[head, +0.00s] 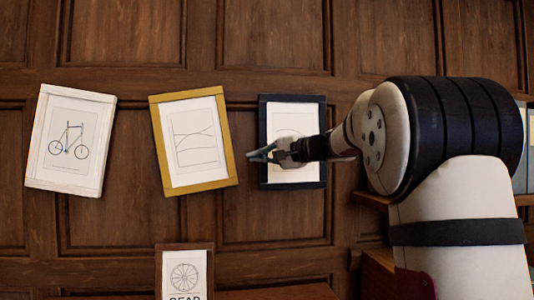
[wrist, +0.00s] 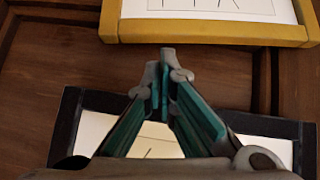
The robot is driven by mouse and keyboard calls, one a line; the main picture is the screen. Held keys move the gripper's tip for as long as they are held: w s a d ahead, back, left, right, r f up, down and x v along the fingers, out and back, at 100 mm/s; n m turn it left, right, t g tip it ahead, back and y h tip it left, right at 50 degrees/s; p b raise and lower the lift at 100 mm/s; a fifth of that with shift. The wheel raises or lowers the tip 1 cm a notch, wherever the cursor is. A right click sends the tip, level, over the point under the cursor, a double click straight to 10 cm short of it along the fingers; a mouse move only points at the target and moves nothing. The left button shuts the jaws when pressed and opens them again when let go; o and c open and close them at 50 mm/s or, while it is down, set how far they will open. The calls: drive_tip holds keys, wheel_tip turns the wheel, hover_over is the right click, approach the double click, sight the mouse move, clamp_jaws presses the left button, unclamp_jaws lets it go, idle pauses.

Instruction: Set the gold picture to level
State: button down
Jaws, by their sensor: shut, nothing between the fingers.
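The gold picture (head: 229,141) hangs on the wood-panelled wall in the middle of the head view. It is tilted, with its top right corner higher than its top left. In the wrist view one gold frame side (wrist: 200,31) runs across the top. My gripper (head: 252,156) points left from in front of the black picture, its tips a little right of the gold frame's right side. In the wrist view my gripper (wrist: 167,60) has its fingertips together, empty, just short of the gold frame. I cannot tell its distance from the wall.
The black picture (head: 264,177) hangs close to level, partly behind my gripper. The white picture (head: 66,186) at the left tilts, its right side lower. A brown-framed picture (head: 185,246) stands below the gold one. Folders (head: 529,150) sit at the right edge.

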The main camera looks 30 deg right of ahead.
drive_tip(key=shift+p+x, duration=0.3)
drive_tip(key=shift+x, duration=1.65)
drive_tip(key=shift+a, duration=0.1)
drive_tip(key=a+f+b, duration=0.1)
drive_tip(key=b, duration=0.2)
drive_tip(key=w+a+f+m+t+b, duration=0.1)
drive_tip(key=b, duration=0.2)
drive_tip(key=shift+a+f+y+b, duration=0.2)
drive_tip(key=shift+f+y+b, duration=0.1)
drive_tip(key=shift+b, duration=0.05)
